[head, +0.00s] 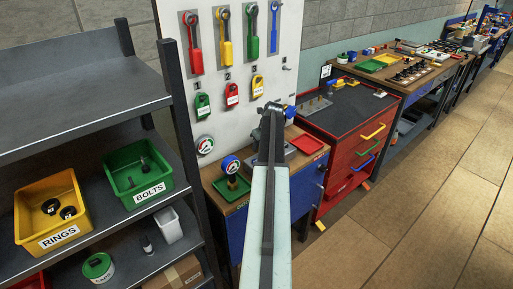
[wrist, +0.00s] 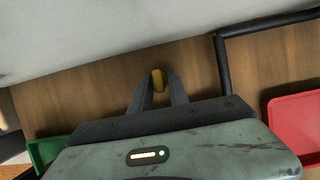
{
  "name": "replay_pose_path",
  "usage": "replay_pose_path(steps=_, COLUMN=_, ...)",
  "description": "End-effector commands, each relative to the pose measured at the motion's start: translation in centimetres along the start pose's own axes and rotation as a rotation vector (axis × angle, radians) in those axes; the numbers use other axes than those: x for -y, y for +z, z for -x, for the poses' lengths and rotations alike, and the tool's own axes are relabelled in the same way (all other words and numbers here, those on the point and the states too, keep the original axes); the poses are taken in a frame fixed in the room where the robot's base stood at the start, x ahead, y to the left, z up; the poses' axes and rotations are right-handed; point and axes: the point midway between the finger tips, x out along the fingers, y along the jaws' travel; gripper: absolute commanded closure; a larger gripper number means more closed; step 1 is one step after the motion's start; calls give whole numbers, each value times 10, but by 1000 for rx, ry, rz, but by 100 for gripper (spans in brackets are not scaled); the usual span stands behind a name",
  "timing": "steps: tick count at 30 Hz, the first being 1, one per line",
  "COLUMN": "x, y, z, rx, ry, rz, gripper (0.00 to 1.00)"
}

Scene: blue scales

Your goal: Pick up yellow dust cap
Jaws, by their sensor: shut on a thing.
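Whether the cap touches the wood I cannot tell. In the head view my arm reaches forward over the small bench by the white tool panel. The cap cannot be made out in the head view, where my own arm covers that spot.
A red tray (head: 306,144) lies right of my arm; it also shows in the wrist view (wrist: 296,125). A dark bent bar (wrist: 222,65) is close right of my gripper. A red drawer cabinet (head: 340,170) stands further right.

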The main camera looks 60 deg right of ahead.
Motion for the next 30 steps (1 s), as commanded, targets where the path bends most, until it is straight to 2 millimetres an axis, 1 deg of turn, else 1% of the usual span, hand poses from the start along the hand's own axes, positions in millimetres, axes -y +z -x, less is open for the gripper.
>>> replay_pose_path(steps=5, x=0, y=0, z=2, rx=0, ry=0, rz=0, gripper=100)
replay_pose_path(steps=8, x=-1, y=1, z=10, rx=0, ry=0, rz=0, gripper=100)
replay_pose_path(steps=11, x=-1, y=6, z=23, rx=0, ry=0, rz=1, gripper=100)
replay_pose_path(steps=18, x=-1, y=26, z=71, rx=0, ry=1, rz=1, gripper=100)
replay_pose_path(steps=28, x=-1, y=45, z=118, rx=0, ry=1, rz=2, gripper=100)
replay_pose_path(steps=29, x=-2, y=32, z=114, rx=0, ry=0, rz=0, gripper=100)
replay_pose_path(steps=30, x=-3, y=23, z=115, rx=0, ry=0, rz=-1, gripper=100)
